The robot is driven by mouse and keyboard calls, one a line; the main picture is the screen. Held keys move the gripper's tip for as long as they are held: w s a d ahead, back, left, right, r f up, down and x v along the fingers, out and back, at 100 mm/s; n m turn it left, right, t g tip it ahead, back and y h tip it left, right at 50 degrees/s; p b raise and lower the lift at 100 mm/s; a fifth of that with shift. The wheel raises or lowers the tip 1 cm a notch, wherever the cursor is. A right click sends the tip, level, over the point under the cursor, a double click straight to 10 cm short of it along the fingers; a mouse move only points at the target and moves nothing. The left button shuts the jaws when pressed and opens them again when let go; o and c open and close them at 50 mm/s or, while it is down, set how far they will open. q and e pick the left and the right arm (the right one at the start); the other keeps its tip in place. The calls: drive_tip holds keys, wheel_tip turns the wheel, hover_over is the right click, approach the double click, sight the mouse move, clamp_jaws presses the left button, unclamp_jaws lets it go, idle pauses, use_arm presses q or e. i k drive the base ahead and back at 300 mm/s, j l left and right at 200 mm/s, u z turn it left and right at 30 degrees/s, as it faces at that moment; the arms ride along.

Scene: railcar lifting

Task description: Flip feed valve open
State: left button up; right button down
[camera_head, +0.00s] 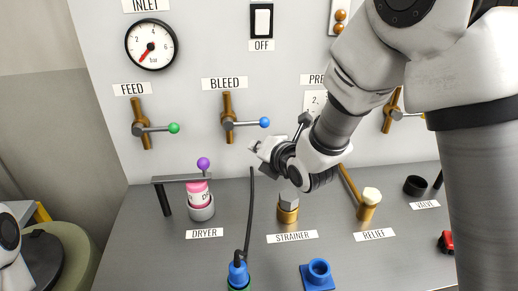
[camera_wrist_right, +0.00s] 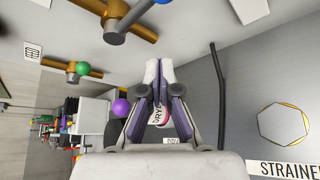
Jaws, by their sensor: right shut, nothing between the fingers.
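The feed valve (camera_head: 140,124) is a brass fitting on a vertical brass pipe, under the FEED label (camera_head: 132,89) on the panel. Its lever points right, across the pipe, and ends in a green knob (camera_head: 173,128). The valve also shows at the left in the right wrist view (camera_wrist_right: 58,66), with the green knob (camera_wrist_right: 82,69) beside it. My right gripper (camera_head: 257,150) is shut and empty, below and near the bleed valve's blue knob, well to the right of the green knob. Its closed fingers show in the wrist view (camera_wrist_right: 159,70). My left gripper is out of view.
The bleed valve (camera_head: 228,121) with its blue knob (camera_head: 265,122) stands between my right gripper and the feed valve. The dryer (camera_head: 201,208) has a purple-knobbed clamp (camera_head: 203,164). A dark hose (camera_head: 250,208) rises below my right gripper. The strainer (camera_head: 288,208) is to the right.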

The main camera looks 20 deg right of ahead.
sight(138, 130)
drive_tip(key=k+l, duration=0.1)
drive_tip(key=k, duration=0.4)
drive_tip(key=k+l, duration=0.1)
drive_tip(key=k, duration=0.4)
